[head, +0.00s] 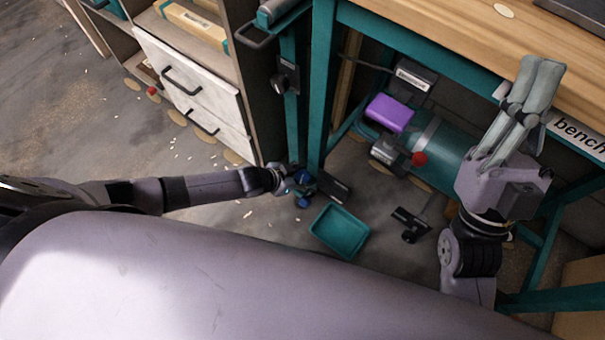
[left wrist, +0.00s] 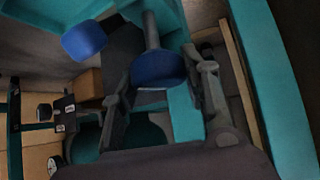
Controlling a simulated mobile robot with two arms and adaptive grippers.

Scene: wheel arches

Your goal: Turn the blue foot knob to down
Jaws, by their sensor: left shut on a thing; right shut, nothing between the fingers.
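A round blue knob (left wrist: 158,68) sits on a grey stem between the two fingers of my left gripper (left wrist: 163,60) in the left wrist view. A second blue piece (left wrist: 84,40) shows to its left. In the head view my left gripper (head: 287,181) is low at the foot of the teal bench leg, shut on the blue knob (head: 303,177), which is small and partly hidden there. Its pointing direction is too small to read. My right gripper (head: 541,78) is shut and empty, raised in front of the bench edge at the right.
A teal tray (head: 340,231) lies on the floor right of my left gripper. A teal cylinder (head: 447,150) with a red knob and a purple box (head: 389,113) are under the wooden bench top (head: 470,32). A drawer cabinet (head: 195,95) stands at the left.

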